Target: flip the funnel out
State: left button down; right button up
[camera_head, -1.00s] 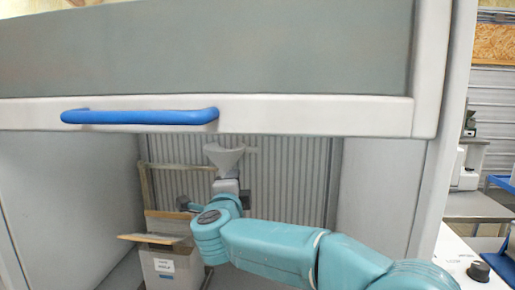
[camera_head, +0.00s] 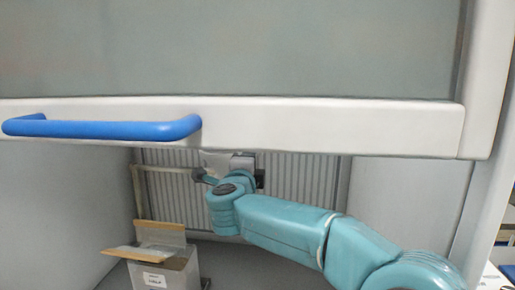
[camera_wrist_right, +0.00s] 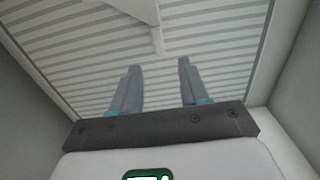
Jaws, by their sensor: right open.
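The pale grey funnel (camera_head: 213,158) is at the back of the hood, partly hidden by the sash's lower edge and my right gripper. In the right wrist view the funnel (camera_wrist_right: 138,10) is at the top edge, its narrow part pointing down towards the gap between the fingers. My right gripper (camera_wrist_right: 158,66) is open and empty, with the funnel beyond its fingertips and no visible contact. In the head view my right arm reaches in from the lower right, and its wrist is just below the funnel. My left gripper is in neither view.
The hood's raised sash with a blue handle (camera_head: 100,129) crosses above my arm. An open cardboard box (camera_head: 163,262) stands at the lower left inside. A ribbed panel (camera_head: 300,190) forms the back. Side walls close in left and right.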

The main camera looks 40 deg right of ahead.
jog(key=p+x, duration=0.3)
jog(key=x, duration=1)
jog(key=shift+p, duration=0.35)
jog(key=shift+f, duration=0.1)
jog(key=shift+f, duration=0.1)
grip_shut()
